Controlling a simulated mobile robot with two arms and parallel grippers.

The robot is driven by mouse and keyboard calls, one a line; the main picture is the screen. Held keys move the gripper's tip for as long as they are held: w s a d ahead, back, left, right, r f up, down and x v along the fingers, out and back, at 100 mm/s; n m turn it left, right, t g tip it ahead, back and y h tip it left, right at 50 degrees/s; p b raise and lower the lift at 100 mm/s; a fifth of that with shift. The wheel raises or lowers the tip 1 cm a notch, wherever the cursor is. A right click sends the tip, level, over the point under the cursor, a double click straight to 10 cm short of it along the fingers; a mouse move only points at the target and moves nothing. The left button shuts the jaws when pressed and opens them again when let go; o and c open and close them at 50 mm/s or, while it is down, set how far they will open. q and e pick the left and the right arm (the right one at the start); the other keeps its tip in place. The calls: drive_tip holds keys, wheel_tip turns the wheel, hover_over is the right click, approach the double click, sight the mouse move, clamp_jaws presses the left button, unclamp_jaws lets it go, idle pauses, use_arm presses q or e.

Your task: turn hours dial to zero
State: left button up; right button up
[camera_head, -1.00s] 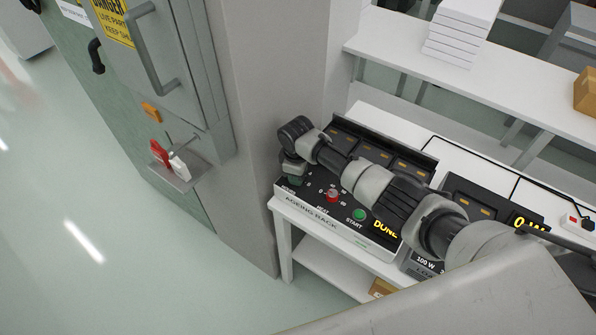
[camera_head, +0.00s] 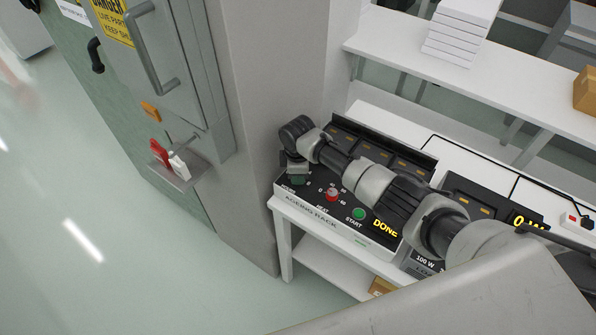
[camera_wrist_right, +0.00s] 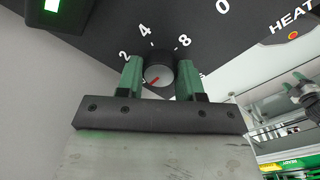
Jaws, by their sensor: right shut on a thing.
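The hours dial (camera_wrist_right: 159,71) is a round dark knob with a red pointer mark, on the black panel of the ageing rack (camera_head: 315,212). In the right wrist view, its mark points down and left, away from the printed numbers 2, 4 and 8 above it. My right gripper (camera_wrist_right: 158,79) has its two green fingers closed on either side of the knob. In the head view, my right gripper (camera_head: 297,179) is at the panel's left end and hides the dial. My left gripper is in neither view.
A yellow display (camera_head: 385,228) reads DONE. A grey pillar (camera_head: 243,130) stands close on the left. A white shelf (camera_head: 400,45) runs behind.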

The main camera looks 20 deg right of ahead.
drive_tip(key=o, duration=0.9)
drive_tip(key=r, duration=0.7)
drive_tip(key=r+b, duration=0.1)
drive_tip(key=r, duration=0.3)
drive_tip(key=shift+s+a, duration=0.15)
drive_tip(key=shift+s, duration=0.15)
drive_tip(key=shift+f, duration=0.15)
